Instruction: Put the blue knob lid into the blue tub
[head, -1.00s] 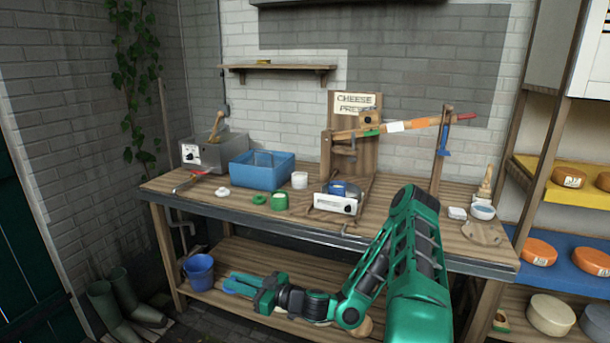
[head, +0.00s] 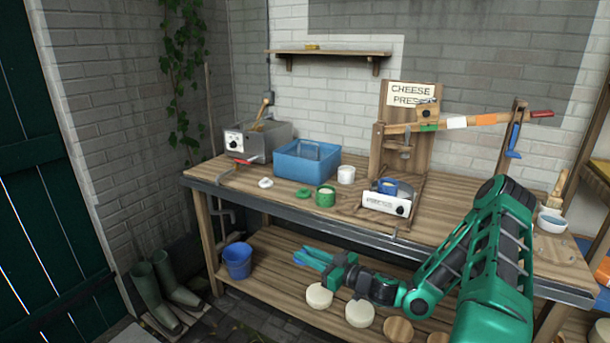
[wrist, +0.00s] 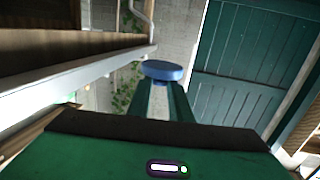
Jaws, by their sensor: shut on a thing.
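My gripper (head: 314,256) is low in front of the bench, at about lower-shelf height in the head view, pointing left. It is shut on the blue knob lid (wrist: 163,70), a flat round blue disc held by its underside knob at the fingertips in the wrist view. In the head view the lid is hard to make out at the fingertips. The blue tub (head: 306,171), a rectangular open box, stands on the bench top towards the left, above and behind my gripper. Its inside is partly hidden by its front wall.
On the bench, a white lid (head: 266,183), a green pot (head: 326,196), a white pot (head: 346,175) and the cheese press (head: 390,203) stand near the tub. A grey heater (head: 258,140) is left of it. A blue bucket (head: 237,261) stands below. The bench front edge (head: 300,211) overhangs the lower shelf.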

